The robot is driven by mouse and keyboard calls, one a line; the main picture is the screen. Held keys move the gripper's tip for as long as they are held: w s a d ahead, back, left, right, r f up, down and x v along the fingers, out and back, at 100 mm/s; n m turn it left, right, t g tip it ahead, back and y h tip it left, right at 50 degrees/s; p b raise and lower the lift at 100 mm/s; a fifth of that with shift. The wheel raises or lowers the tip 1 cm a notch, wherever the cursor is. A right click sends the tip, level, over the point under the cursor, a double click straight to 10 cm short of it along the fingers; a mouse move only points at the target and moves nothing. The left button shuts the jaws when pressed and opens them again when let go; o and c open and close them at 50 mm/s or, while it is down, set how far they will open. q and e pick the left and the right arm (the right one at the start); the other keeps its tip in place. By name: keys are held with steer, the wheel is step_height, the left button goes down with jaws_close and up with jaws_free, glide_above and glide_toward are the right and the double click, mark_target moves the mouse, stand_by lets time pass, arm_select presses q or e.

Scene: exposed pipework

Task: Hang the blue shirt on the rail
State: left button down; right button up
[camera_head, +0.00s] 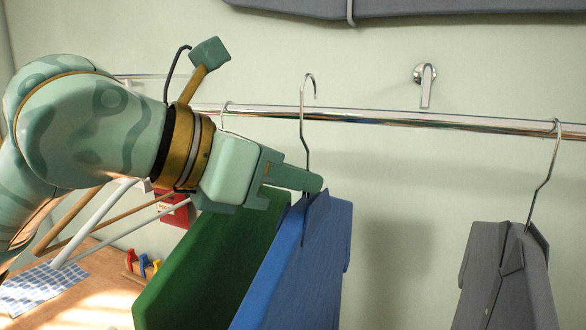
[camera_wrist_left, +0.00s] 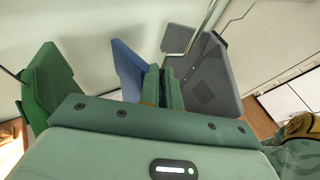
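The blue shirt (camera_head: 300,265) hangs from a wire hanger (camera_head: 305,125) below my left gripper (camera_head: 308,182). The gripper's fingers are closed at the collar, around the base of the hanger's stem. The shirt also shows in the left wrist view (camera_wrist_left: 128,70), beside the closed fingers (camera_wrist_left: 162,85). The hanger's open hook stands above the chrome rail (camera_head: 390,119) in the head view, and its stem crosses in front of the rail. Whether hook and rail touch is not clear. My right gripper is not in view.
A green shirt (camera_head: 205,265) hangs to the left and a grey shirt (camera_head: 508,280) to the right, with free rail between blue and grey. A wall hook (camera_head: 426,85) sits above the rail. A table (camera_head: 90,300) with a checked cloth (camera_head: 40,288) is at lower left.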

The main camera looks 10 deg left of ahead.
arm_select(q)
steer(key=shift+w+d+r+p, duration=0.2)
steer(key=shift+w+p, duration=0.15)
steer(key=shift+w, duration=0.3)
steer(key=w+p, duration=0.1)
steer(key=w+d+p, duration=0.1)
steer(key=w, duration=0.1)
steer(key=shift+w, duration=0.1)
steer(key=shift+w+d+p, duration=0.3)
steer(key=shift+w+p, duration=0.3)
steer(key=shift+w, duration=0.2)
steer(key=shift+w+d+p, duration=0.25)
steer(key=shift+w+p, duration=0.3)
steer(key=shift+w, duration=0.25)
steer(key=shift+w+f+b, duration=0.1)
steer(key=shift+f+b, duration=1.5)
steer(key=shift+f, duration=0.05)
steer(key=c, duration=1.5)
jaws_free()
steer(key=shift+c, duration=0.2)
